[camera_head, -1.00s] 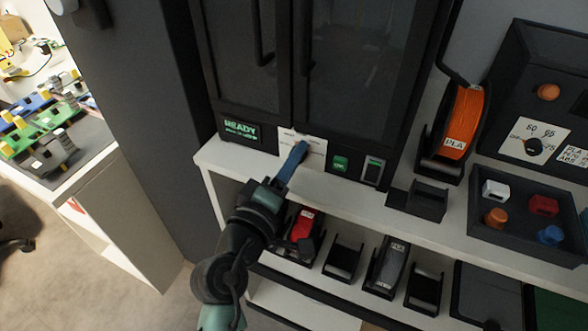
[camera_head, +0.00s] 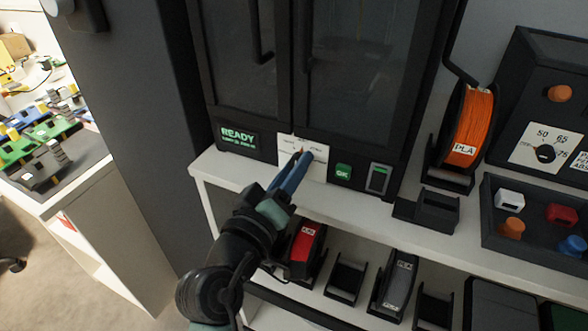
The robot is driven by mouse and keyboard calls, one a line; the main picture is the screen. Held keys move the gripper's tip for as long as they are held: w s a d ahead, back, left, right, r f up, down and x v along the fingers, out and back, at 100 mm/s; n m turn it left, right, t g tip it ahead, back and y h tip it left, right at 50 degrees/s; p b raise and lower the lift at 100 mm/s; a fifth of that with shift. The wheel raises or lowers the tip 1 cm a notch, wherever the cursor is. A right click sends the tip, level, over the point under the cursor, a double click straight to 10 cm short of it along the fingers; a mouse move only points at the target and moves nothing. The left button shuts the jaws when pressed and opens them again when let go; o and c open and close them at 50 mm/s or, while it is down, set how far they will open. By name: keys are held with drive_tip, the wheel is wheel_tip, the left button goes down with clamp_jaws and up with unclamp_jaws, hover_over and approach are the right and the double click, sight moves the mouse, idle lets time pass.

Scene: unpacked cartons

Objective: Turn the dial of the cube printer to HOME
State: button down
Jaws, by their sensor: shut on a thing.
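The cube printer (camera_head: 275,80) is the tall dark cabinet with glass doors. Its lower front panel has a white dial plate (camera_head: 318,171) with small print that I cannot read. The green READY screen (camera_head: 239,136) is to the left of the plate and the green OK button (camera_head: 343,172) is to the right. My gripper (camera_head: 302,158) has blue fingers shut on the dial in front of the plate. The fingers hide most of the dial. A small red mark shows by the fingertips, but I cannot tell which label the dial points to.
A switch (camera_head: 378,178) is right of the OK button. An orange spool (camera_head: 471,127) and a tray (camera_head: 489,222) of small coloured parts stand farther right. Spool holders, one with a red spool (camera_head: 306,242), sit on the lower shelf. The shelf edge runs under my arm.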

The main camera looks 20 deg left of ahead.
drive_tip(key=c, duration=0.5)
unclamp_jaws()
drive_tip(key=shift+c, duration=0.2)
drive_tip(key=s, duration=1.3)
drive_tip(key=shift+a, duration=0.2)
drive_tip(key=w+d+r+m+t, duration=0.3)
drive_tip(key=d+r, duration=0.2)
drive_tip(key=r, duration=0.7)
drive_tip(key=w+d+r+m+t, duration=0.2)
drive_tip(key=w+d+r+m, duration=0.3)
drive_tip(key=r, duration=0.7)
drive_tip(key=s+d+r+t, duration=0.2)
drive_tip(key=s+d+r, duration=0.1)
drive_tip(key=r, duration=0.3)
drive_tip(key=s+d+r+t, duration=0.2)
drive_tip(key=s+d+r, duration=0.2)
drive_tip(key=r, duration=0.2)
wheel_tip(320, 180, up, 23)
drive_tip(key=p, duration=2.2)
drive_tip(key=shift+s+a+m+y, duration=0.2)
drive_tip(key=shift+m+y, duration=0.1)
